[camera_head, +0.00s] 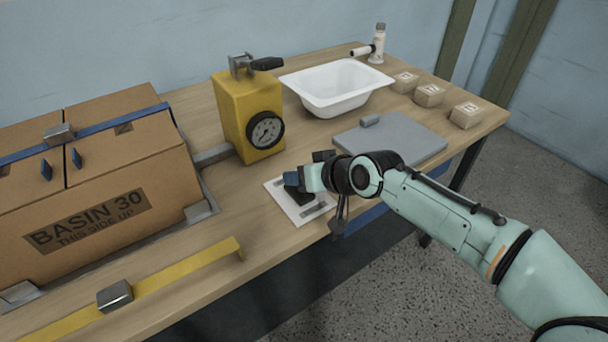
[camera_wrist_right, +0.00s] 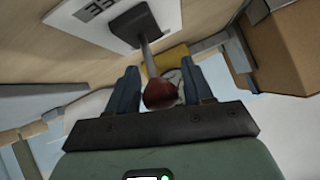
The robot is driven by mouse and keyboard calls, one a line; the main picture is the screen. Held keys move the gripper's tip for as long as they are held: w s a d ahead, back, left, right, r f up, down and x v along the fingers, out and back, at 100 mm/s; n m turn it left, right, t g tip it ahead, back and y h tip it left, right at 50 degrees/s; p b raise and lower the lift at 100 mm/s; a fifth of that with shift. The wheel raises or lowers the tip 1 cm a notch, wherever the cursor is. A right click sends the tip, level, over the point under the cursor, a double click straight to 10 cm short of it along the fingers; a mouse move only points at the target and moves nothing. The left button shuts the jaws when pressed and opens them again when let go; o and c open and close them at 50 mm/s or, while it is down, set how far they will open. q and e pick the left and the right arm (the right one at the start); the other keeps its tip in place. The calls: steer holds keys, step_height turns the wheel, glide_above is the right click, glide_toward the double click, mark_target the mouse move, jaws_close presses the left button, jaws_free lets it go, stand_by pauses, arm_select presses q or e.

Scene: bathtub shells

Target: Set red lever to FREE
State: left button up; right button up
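The lever's red knob (camera_wrist_right: 160,94) shows in the right wrist view at the end of a grey stem (camera_wrist_right: 147,58). The stem rises from a dark base on a white label plate (camera_wrist_right: 75,10). My right gripper (camera_wrist_right: 161,88) has its two blue fingers on either side of the knob, with small gaps visible, so it looks open around it. In the head view, my right gripper (camera_head: 293,180) is over the white plate (camera_head: 281,203) at the table's front edge and hides the red knob. The plate's lettering is only partly visible and FREE cannot be read. My left gripper is not in view.
A yellow gauge box (camera_head: 238,110) stands behind the plate. A large strapped carton (camera_head: 110,190) is at left, a yellow bar (camera_head: 190,268) in front. A grey slab (camera_head: 415,140), a white basin (camera_head: 330,102) and small boxes (camera_head: 466,115) are at right.

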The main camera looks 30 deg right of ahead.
steer(key=shift+s, duration=0.1)
arm_select(q)
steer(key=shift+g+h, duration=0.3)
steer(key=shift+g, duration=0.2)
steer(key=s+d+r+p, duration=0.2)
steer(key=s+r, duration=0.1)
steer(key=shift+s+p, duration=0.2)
steer(key=shift+p, duration=0.1)
arm_select(e)
steer(key=v, duration=1.3)
steer(key=shift+r, duration=0.15)
